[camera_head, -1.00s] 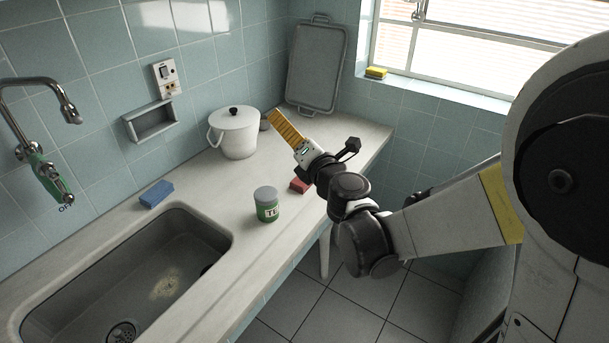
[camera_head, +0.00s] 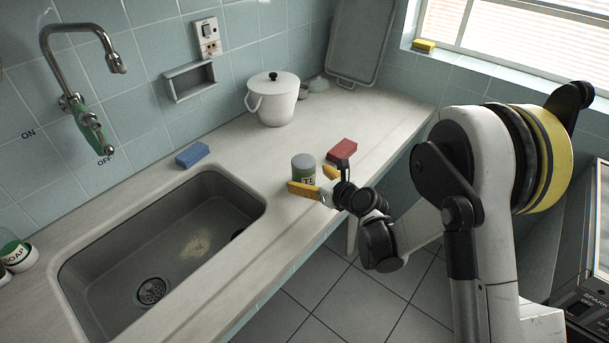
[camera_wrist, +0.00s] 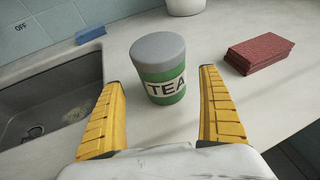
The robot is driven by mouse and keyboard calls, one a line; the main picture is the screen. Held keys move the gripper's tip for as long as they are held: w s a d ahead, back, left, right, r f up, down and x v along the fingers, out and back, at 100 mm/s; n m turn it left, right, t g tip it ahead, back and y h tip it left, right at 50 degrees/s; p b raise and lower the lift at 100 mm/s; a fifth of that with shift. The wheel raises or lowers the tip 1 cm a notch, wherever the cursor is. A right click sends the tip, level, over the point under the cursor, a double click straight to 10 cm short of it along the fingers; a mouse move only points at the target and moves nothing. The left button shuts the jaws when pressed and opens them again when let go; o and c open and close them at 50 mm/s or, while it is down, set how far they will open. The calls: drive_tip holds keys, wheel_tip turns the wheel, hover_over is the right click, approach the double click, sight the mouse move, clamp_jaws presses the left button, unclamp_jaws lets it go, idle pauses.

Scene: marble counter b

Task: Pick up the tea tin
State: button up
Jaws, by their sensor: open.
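The tea tin (camera_head: 303,166) stands upright on the counter between the sink and the red sponge. In the wrist view the tin (camera_wrist: 160,68) is green with a grey lid and a white label reading TEA. My gripper (camera_head: 309,181) is open at the counter's front side, close to the tin. In the wrist view its two yellow fingers (camera_wrist: 163,100) are spread wide, with the tin ahead of and between their tips. The tin appears free of both fingers. The near finger hides the tin's lower part in the head view.
A red sponge (camera_head: 342,150) lies right of the tin, near the wrist. The sink (camera_head: 75,262) is to the left, with a blue sponge (camera_head: 192,154) behind it. A white lidded pot (camera_head: 273,100) stands further back. The counter (camera_head: 245,165) between is clear.

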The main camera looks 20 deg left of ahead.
drive_tip(key=b+x, duration=0.1)
drive_tip(key=x, duration=0.3)
drive_tip(key=shift+w+f+b, duration=0.2)
drive_tip(key=shift+w+b, duration=0.05)
drive_tip(key=shift+b, duration=0.1)
drive_tip(key=c, duration=1.4)
drive_tip(key=shift+r, duration=0.2)
drive_tip(key=shift+c, duration=0.2)
